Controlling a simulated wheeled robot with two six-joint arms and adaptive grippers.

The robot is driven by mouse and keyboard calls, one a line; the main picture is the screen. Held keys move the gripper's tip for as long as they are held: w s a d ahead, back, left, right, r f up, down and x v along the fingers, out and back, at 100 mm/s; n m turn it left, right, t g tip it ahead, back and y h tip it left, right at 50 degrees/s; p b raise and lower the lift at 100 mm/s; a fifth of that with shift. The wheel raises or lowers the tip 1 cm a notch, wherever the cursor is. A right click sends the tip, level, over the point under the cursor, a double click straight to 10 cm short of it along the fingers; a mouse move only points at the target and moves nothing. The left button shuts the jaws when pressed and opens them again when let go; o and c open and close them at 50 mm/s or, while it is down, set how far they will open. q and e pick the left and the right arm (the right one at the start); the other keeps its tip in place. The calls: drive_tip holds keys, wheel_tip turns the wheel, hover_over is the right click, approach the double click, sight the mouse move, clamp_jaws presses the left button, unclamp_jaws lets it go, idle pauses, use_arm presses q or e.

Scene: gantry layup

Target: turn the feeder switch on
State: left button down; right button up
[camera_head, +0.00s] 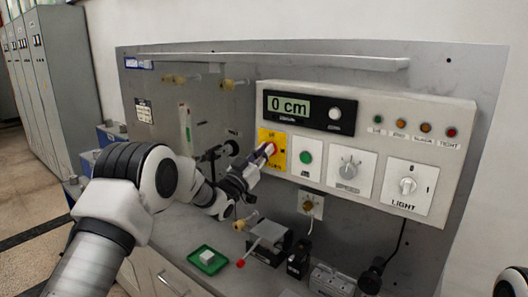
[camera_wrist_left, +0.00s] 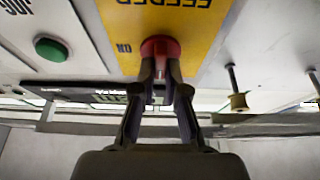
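The feeder switch is a red knob (camera_head: 269,149) on a yellow plate (camera_head: 279,158) at the left end of the control panel. My left gripper (camera_head: 262,156) reaches it from the lower left. In the left wrist view, which shows the panel upside down, the red knob (camera_wrist_left: 160,46) sits on the yellow plate (camera_wrist_left: 198,40) with an ON mark beside it. The fingertips of my left gripper (camera_wrist_left: 161,70) are close together on either side of the knob's middle and appear shut on it. They partly hide the knob, so its exact angle is unclear. My right gripper is out of view.
The panel (camera_head: 452,120) also carries a green button (camera_head: 306,158), a speed dial (camera_head: 349,168), a light switch (camera_head: 408,186) and a display (camera_head: 290,107) reading 0 cm. Below are a green tray (camera_head: 222,264) with a white block and a red-tipped lever (camera_head: 240,263).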

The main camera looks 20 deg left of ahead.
use_arm(q)
drive_tip(key=m+g+h+b, duration=0.1)
drive_tip(key=m+g+b, duration=0.1)
drive_tip(key=m, duration=0.5)
drive_tip(key=m+g+h+b, duration=0.1)
drive_tip(key=m+g+b, duration=0.2)
drive_tip(key=m, duration=0.5)
drive_tip(key=m+g+h+b, duration=0.2)
drive_tip(key=m+b, duration=0.1)
drive_tip(key=m, duration=0.4)
drive_tip(key=shift+d+f+g, duration=0.1)
drive_tip(key=shift+f+g, duration=0.1)
drive_tip(key=shift+g, duration=0.2)
drive_tip(key=shift+m, duration=0.3)
drive_tip(key=c, duration=1.2)
unclamp_jaws()
